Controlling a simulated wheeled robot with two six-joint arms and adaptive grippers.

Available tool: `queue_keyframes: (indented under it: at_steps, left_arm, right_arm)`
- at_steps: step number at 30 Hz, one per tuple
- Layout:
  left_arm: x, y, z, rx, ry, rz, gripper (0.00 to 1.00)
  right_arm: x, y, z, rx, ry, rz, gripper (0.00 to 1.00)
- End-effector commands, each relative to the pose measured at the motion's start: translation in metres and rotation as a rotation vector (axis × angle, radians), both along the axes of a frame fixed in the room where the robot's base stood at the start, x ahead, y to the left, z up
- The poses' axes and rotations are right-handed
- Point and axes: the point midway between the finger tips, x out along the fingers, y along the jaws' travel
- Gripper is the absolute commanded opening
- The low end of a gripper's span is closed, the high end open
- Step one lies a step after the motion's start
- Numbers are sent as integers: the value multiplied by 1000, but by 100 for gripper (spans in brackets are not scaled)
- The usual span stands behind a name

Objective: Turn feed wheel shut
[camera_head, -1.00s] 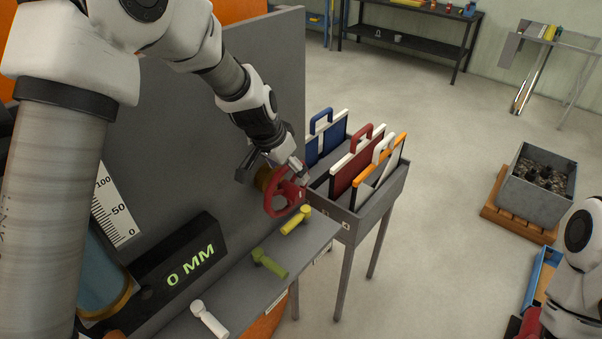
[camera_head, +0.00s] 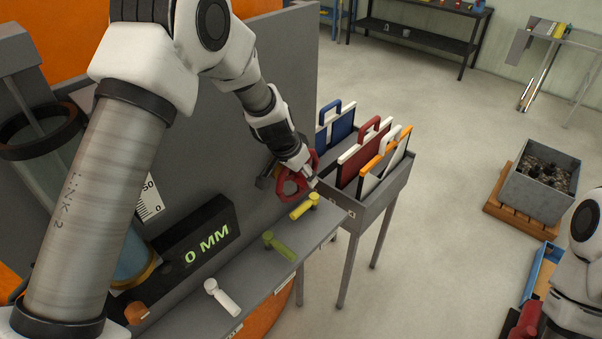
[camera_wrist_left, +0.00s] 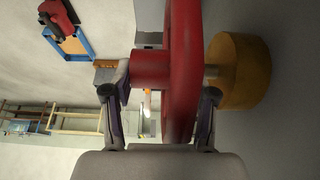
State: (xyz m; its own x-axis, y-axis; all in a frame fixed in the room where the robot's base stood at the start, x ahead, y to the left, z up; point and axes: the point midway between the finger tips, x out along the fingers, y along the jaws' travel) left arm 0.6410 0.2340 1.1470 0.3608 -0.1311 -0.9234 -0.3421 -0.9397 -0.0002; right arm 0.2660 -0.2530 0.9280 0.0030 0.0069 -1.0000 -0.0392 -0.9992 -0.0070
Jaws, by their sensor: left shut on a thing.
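The red feed wheel (camera_head: 290,188) sits on the side of the grey panel, above the shelf's far end. My left gripper (camera_head: 306,177) is at the wheel's right side. In the left wrist view, the left gripper (camera_wrist_left: 162,105) has one finger on each side of the red wheel (camera_wrist_left: 180,75) and is shut on it. A brass-coloured hub (camera_wrist_left: 240,72) shows behind the wheel. My arm and the gripper cover part of the wheel in the head view. The display (camera_head: 208,245) reads 0 MM. My right arm shows at the right edge, but its gripper cannot be made out.
A yellow handle (camera_head: 303,207), a green handle (camera_head: 280,246) and a white handle (camera_head: 222,297) lie along the shelf below the wheel. A grey rack (camera_head: 375,212) of coloured panels stands close right of the wheel. Open floor lies beyond.

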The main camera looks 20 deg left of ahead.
Motion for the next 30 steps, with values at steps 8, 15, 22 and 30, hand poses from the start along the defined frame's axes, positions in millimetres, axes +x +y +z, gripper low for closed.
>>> queue_keyframes:
  at_steps: [8, 15, 22, 30]
  left_arm:
    - [2, -1, -2, 17, 40, 0, 0]
    - [4, -1, -2, 55, 143, 0, 0]
    - [6, -2, -3, 116, 313, 2, 0]
    - [7, -4, -6, 176, 485, 2, 0]
  right_arm:
    - [0, 0, -3, 0, 0, 0, 51]
    - [0, 0, -4, 0, 0, 0, 51]
    - [0, 0, -1, 0, 0, 0, 51]
    - [0, 0, -1, 0, 0, 0, 51]
